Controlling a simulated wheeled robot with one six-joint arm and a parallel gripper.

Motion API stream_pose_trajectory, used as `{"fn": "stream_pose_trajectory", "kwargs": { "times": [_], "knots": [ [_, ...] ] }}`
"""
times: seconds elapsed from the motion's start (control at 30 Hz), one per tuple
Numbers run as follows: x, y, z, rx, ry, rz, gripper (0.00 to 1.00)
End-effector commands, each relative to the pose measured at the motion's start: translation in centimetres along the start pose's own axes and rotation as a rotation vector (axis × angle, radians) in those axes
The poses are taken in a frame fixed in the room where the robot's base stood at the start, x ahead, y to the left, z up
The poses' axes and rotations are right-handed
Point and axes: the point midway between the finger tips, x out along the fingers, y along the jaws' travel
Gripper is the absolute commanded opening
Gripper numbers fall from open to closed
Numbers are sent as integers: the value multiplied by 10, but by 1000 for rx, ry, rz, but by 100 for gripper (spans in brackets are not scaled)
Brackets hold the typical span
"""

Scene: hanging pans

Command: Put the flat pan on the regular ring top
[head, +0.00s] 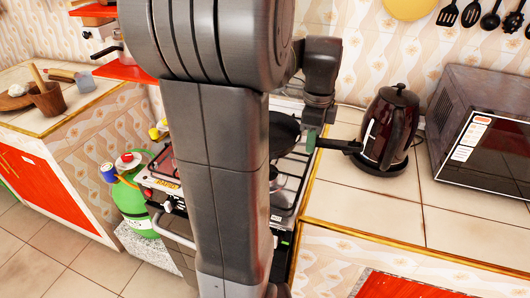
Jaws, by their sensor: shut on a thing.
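The dark flat pan (284,133) shows partly behind my arm, over the back part of the gas stove (283,209). Its black handle (343,146) points right, over the tiled counter, towards the kettle. My gripper (312,140) is at the pan's handle and shut on it, close to the pan's body. I cannot tell whether the pan touches the stove. A burner ring (276,182) shows in front of the pan, with no pan on it. My arm hides much of the stove, so I cannot tell which ring is the regular one.
A dark kettle (386,128) stands just beyond the handle's end. A microwave (484,128) is at the right. The tiled counter (380,213) in front of them is clear. A green gas bottle (133,199) stands on the left, and utensils (470,14) hang on the back wall.

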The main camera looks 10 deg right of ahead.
Motion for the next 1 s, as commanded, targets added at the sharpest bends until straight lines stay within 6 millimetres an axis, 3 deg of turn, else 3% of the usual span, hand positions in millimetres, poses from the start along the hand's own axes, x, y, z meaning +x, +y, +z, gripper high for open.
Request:
{"fn": "stream_pose_trajectory", "kwargs": {
  "times": [0.3, 0.63, 1.0],
  "knots": [
    [51, 1, 0, 0, 0, 3, 0],
    [91, 1, 0, 0, 0, 4, 0],
    [99, 0, 0, 0, 0, -1, 0]
  ]
}}
